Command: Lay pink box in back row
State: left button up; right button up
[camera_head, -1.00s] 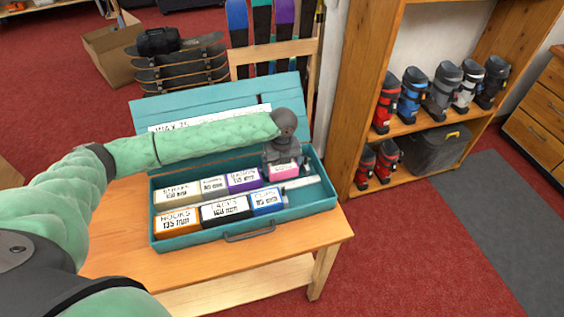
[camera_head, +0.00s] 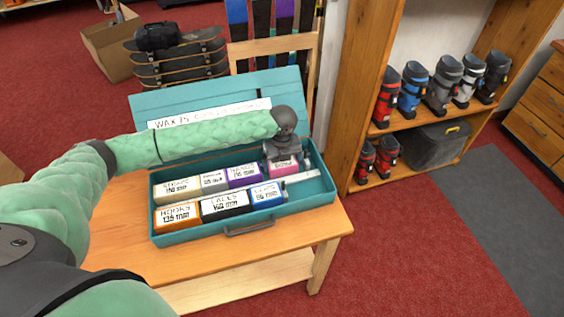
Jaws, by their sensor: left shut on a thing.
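The pink box (camera_head: 284,168) is at the right end of the back row in the teal toolbox (camera_head: 291,211), beside the purple box (camera_head: 243,174). My left gripper (camera_head: 283,155) is over it, pointing down, shut on it. The gripper body hides the box's upper back part. I cannot tell whether the box touches the toolbox floor. My right gripper is not in view.
The back row also has a cream box (camera_head: 177,190) and a grey box (camera_head: 213,182). The front row has orange (camera_head: 177,217), black (camera_head: 225,205) and blue (camera_head: 267,195) boxes. A pale divider (camera_head: 299,178) shows right of the blue box. The lid (camera_head: 210,93) stands open behind.

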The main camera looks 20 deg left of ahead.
pick_arm(q)
jog(key=o, duration=0.7)
jog(key=shift+o, duration=0.3)
jog(key=shift+r, duration=0.1)
jog(key=shift+r+b, duration=0.6)
jog(key=shift+r, duration=0.3)
notch_tip(320, 180, up, 4)
jog(key=shift+r+b, duration=0.25)
jog(key=shift+b, duration=0.5)
jog(key=shift+r, duration=0.65)
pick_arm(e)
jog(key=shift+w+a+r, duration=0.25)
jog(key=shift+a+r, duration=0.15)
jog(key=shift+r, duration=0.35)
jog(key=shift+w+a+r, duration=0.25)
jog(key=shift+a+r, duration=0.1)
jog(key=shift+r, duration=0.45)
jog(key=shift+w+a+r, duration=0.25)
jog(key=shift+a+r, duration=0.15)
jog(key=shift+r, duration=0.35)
